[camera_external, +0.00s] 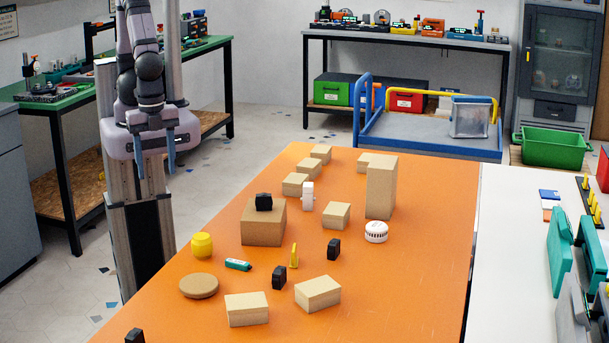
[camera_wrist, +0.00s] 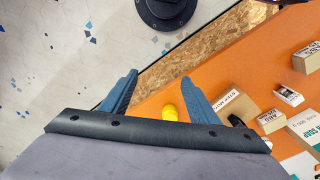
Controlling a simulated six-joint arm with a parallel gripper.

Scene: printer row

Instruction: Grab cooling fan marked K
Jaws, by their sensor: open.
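Several small black blocks that look like cooling fans are on the orange table. One black block (camera_external: 264,201) is on top of a cardboard box. Another black block (camera_external: 279,277) stands near the table's middle, a third (camera_external: 334,248) to its right, and one more (camera_external: 135,336) at the near left edge. No K mark is readable on any of them. In the wrist view a dark block (camera_wrist: 236,121) shows beside a finger. My gripper (camera_external: 155,158) is open and empty, high to the left of the table; its fingers also show in the wrist view (camera_wrist: 158,77).
Cardboard boxes (camera_external: 263,228) stand around the blocks, with a tall box (camera_external: 381,188) at the back. A yellow jar (camera_external: 202,244), a round tan disc (camera_external: 199,286), a yellow cone (camera_external: 294,256) and a white round part (camera_external: 376,232) are also there. The table's right side is clear.

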